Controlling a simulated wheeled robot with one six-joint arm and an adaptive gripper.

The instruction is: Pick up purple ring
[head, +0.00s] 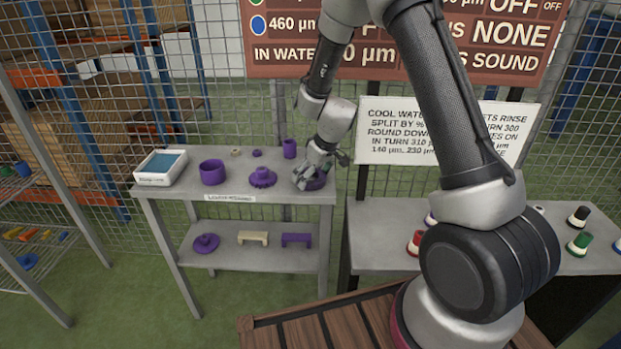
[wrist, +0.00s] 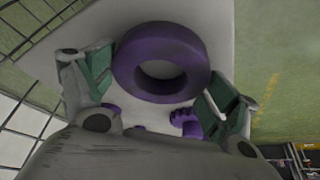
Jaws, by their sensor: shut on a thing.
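The purple ring (wrist: 160,92) shows in the wrist view as a thick round ring between the two green-padded fingers of my gripper (wrist: 160,88). The jaws are shut on it from left and right. In the head view my gripper (head: 316,174) is at the right end of the grey table's top, and part of the purple ring (head: 319,183) shows beside the fingers. The fingers hide the rest of it there. I cannot tell whether the ring touches the table or is just above it.
A second table (head: 385,235) with coloured pieces stands right.

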